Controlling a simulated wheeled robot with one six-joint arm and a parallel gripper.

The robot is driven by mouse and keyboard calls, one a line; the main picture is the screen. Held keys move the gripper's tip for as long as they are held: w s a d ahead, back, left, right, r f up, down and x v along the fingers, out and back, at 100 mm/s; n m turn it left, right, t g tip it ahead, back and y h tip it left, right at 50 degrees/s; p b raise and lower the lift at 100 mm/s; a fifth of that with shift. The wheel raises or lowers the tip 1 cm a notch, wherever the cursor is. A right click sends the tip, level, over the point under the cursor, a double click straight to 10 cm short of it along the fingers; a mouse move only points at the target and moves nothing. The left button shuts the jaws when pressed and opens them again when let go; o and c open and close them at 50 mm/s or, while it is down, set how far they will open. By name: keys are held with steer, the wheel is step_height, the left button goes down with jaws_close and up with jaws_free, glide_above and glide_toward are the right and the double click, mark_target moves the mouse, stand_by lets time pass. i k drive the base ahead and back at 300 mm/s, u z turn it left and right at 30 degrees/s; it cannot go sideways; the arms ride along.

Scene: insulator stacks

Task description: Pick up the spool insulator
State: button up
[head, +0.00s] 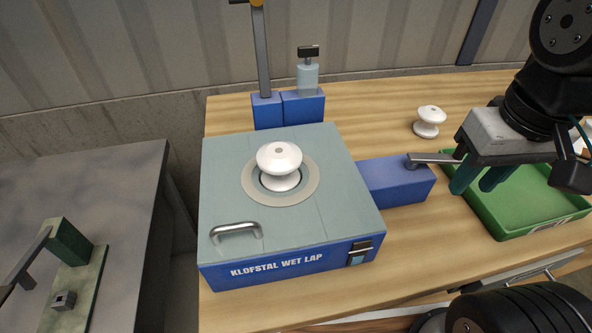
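A white spool-shaped insulator (279,158) stands upright in the centre of the round plate on the wet lap machine (225,190). A second, smaller-looking white spool-shaped insulator (429,120) stands upright on the wooden table behind my gripper. My gripper (481,182) is at the right, over the left part of a green tray. Its two teal fingers point down with a gap between them, and no object shows in the gap. It is apart from both insulators.
The green tray (485,217) looks empty where visible; my arm hides part of it. A blue box with a lever (398,188) adjoins the machine. Blue blocks with a post and a clear bottle (308,78) stand behind it. A white object (586,137) is partly cut off at the right edge.

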mark_target(279, 160)
steer(key=k, duration=1)
steer(key=u, duration=1.25)
steer(key=i, duration=0.85)
steer(key=z, duration=1.55)
